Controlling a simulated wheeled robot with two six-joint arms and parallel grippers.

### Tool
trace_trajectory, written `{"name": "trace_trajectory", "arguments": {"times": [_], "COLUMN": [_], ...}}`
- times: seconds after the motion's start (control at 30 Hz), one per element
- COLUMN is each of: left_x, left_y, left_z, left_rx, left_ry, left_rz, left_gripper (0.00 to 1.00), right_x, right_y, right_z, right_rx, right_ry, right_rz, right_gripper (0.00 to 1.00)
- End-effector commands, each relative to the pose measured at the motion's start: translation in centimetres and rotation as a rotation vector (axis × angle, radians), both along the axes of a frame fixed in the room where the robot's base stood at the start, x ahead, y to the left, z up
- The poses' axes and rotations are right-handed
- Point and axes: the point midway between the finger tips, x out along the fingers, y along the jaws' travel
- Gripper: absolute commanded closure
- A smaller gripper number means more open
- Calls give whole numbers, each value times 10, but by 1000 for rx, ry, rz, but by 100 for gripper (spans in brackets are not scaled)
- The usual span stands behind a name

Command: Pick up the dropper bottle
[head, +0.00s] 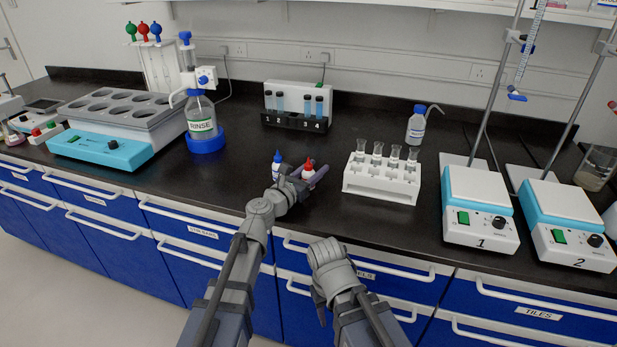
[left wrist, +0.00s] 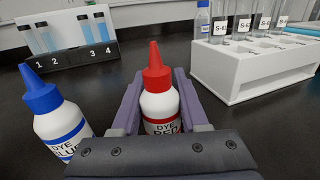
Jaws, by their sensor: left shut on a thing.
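A dropper bottle with a red cap, labelled DYE RED (left wrist: 160,104), stands upright between the fingers of my left gripper (left wrist: 158,108). In the head view the red-capped bottle (head: 307,172) shows at the gripper (head: 300,174) near the bench's front edge. The left gripper is shut on this bottle. A second dropper bottle with a blue cap, labelled DYE BLUE (left wrist: 57,120), stands just left of the gripper; it also shows in the head view (head: 277,162).
A white rack (head: 382,183) with glass tubes stands right of the gripper. A black numbered holder (head: 296,121) with blue tubes is behind. The bench is clear around the two dye bottles.

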Motion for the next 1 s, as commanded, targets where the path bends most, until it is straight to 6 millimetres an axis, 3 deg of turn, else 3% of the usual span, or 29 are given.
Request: {"name": "trace_trajectory", "arguments": {"times": [0.27,0.47,1.0], "left_x": [0,0,0], "left_y": [0,0,0], "left_z": [2,15,92], "left_rx": [0,0,0], "left_ry": [0,0,0], "left_rz": [0,0,0], "left_gripper": [88,88,88], "right_x": [0,0,0], "right_y": [0,0,0], "right_z": [2,15,92], "right_rx": [0,0,0], "right_ry": [0,0,0], "right_rz": [0,0,0], "right_gripper": [50,50,50]}}
